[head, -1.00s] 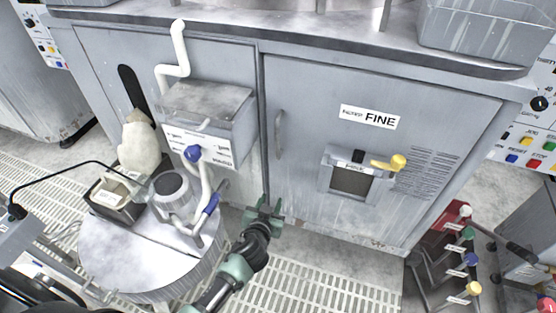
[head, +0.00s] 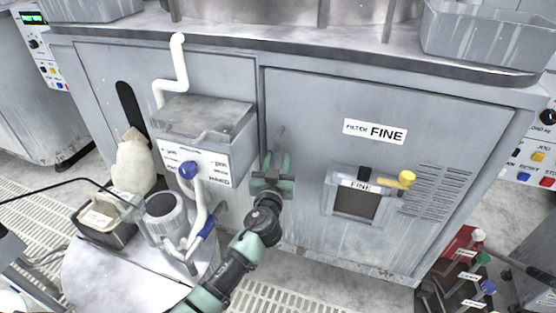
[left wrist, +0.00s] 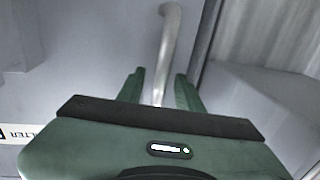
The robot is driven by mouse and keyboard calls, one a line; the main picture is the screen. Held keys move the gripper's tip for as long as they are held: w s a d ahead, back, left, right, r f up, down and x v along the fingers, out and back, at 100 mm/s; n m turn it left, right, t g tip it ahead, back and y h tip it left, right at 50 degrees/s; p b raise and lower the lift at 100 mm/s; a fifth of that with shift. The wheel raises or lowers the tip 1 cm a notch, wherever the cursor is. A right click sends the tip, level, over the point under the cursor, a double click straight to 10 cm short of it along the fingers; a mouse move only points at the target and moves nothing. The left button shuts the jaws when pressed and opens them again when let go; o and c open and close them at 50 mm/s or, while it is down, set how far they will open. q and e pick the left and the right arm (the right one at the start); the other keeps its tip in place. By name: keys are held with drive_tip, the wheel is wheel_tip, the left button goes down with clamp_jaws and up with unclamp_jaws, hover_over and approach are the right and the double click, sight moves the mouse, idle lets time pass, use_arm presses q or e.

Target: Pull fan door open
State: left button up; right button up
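The grey cabinet door (head: 310,110) labelled "FILTER FINE" is closed in the head view. Its vertical bar handle (head: 281,138) is near the door's left edge, its lower part hidden by my left gripper. My left gripper (head: 277,160) is at the handle, fingers pointing at the door. In the left wrist view the pale handle (left wrist: 170,40) runs down between the two green fingers (left wrist: 159,90), with gaps on both sides, so the gripper is open around it. No label in view reads "fan". My right gripper is not in view.
A window with a yellow lever (head: 402,181) is on the door. A red rack (head: 462,243) with coloured knobs is at lower right.

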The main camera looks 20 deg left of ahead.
use_arm(q)
drive_tip(key=shift+w, duration=0.2)
clamp_jaws()
idle(1.3)
